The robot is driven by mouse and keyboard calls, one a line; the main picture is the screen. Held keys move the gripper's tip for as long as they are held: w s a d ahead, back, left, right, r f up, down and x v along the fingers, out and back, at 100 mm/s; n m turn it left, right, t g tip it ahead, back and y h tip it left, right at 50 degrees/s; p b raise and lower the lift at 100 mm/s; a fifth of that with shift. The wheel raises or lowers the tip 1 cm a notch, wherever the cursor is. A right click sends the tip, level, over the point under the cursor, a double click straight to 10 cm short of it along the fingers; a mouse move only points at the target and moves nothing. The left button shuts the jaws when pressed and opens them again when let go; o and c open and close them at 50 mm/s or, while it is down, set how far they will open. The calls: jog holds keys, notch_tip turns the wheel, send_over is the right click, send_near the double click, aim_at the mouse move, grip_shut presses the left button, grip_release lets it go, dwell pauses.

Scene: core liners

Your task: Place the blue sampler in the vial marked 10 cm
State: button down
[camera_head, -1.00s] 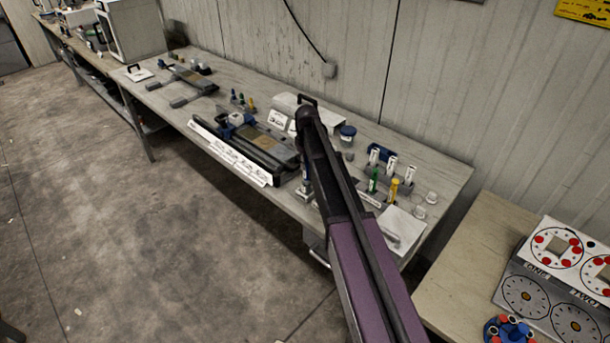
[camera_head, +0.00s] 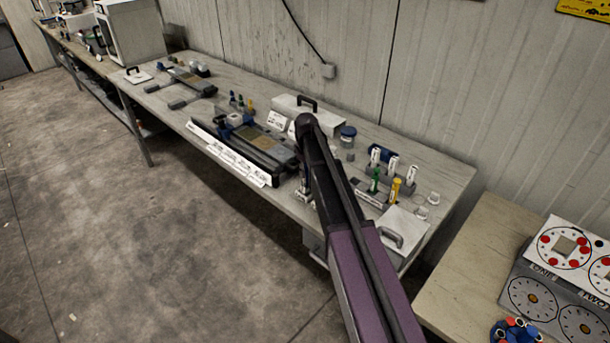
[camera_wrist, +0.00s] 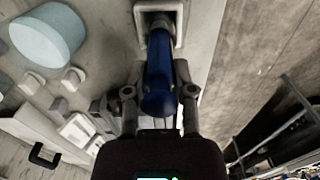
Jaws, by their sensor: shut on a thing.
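My gripper (camera_wrist: 159,88) is shut on the blue sampler (camera_wrist: 160,68) in the wrist view. Its fingers lie on either side of it, and its far end meets a pale square-edged holder (camera_wrist: 178,12). I cannot tell how deep it sits there. In the head view my dark arm hides most of the gripper and sampler. Upright white labelled vials stand in a rack on the bench: one at left (camera_head: 375,157), one in the middle (camera_head: 392,164), one at right (camera_head: 410,173). Their markings are too small to read.
A green sampler (camera_head: 374,181) and a yellow sampler (camera_head: 394,190) stand in front of the vials. A blue-lidded jar (camera_head: 348,134) stands to their left. A white handled plate (camera_head: 405,222) lies at the bench's near end. A long labelled rail (camera_head: 235,160) runs along the front edge.

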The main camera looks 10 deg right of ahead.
jog(key=shift+f, duration=0.25)
jog(key=shift+c, duration=2.2)
grip_release()
jog(key=shift+r, duration=0.1)
jog(key=shift+r, duration=0.15)
notch_tip(320, 180, up, 12)
jog(key=p, duration=1.2)
jog(key=shift+s, duration=0.1)
jog(key=s+m, duration=0.7)
jog(key=s, duration=2.2)
jog(key=shift+a, duration=0.1)
